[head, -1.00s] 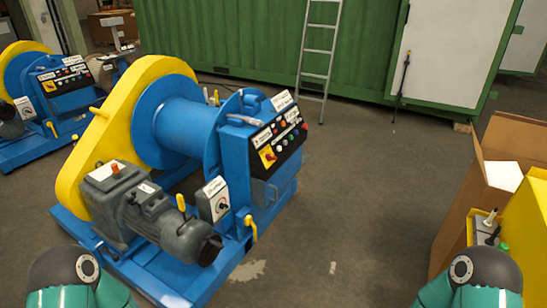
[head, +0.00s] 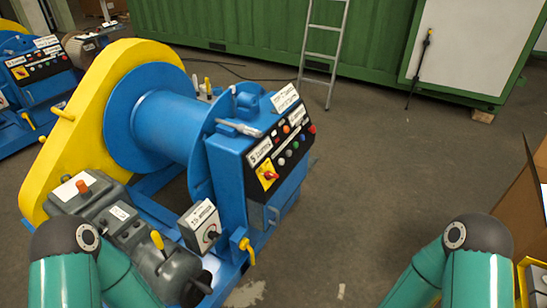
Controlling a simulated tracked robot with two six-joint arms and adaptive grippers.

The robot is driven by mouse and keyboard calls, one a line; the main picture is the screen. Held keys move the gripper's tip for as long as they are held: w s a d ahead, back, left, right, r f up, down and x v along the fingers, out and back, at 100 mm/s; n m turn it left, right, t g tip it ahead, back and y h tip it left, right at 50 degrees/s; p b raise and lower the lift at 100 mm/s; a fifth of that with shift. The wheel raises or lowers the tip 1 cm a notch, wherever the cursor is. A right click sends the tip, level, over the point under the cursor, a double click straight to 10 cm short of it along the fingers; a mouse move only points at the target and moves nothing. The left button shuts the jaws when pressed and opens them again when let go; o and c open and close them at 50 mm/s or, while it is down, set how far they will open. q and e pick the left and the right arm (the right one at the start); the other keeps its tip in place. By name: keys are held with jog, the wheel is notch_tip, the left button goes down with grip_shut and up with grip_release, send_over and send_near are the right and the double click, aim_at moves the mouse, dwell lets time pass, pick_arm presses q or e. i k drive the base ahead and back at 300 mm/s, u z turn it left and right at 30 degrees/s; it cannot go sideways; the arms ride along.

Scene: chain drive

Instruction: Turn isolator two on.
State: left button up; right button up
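A blue and yellow winch (head: 165,120) stands left of centre. Its front control panel (head: 283,150) is black, with a row of coloured buttons and a red rotary switch on a yellow plate (head: 268,174). A white label (head: 258,152) sits beside it, too small to read surely. A grey box with a black knob (head: 201,226) is mounted lower, by the motor. I cannot tell which switch is isolator two. A second winch with a similar panel (head: 38,62) shows at the far left. My two arms rise at the bottom edge; neither gripper is in view.
A green container (head: 240,30) with a ladder (head: 322,50) leaning on it stands behind. An open cardboard box (head: 525,195) is at the right edge. The grey floor (head: 390,150) right of the winch is clear.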

aim_at(268, 174)
jog(key=z, duration=0.1)
jog(key=i, duration=1.5)
jog(key=z, duration=0.2)
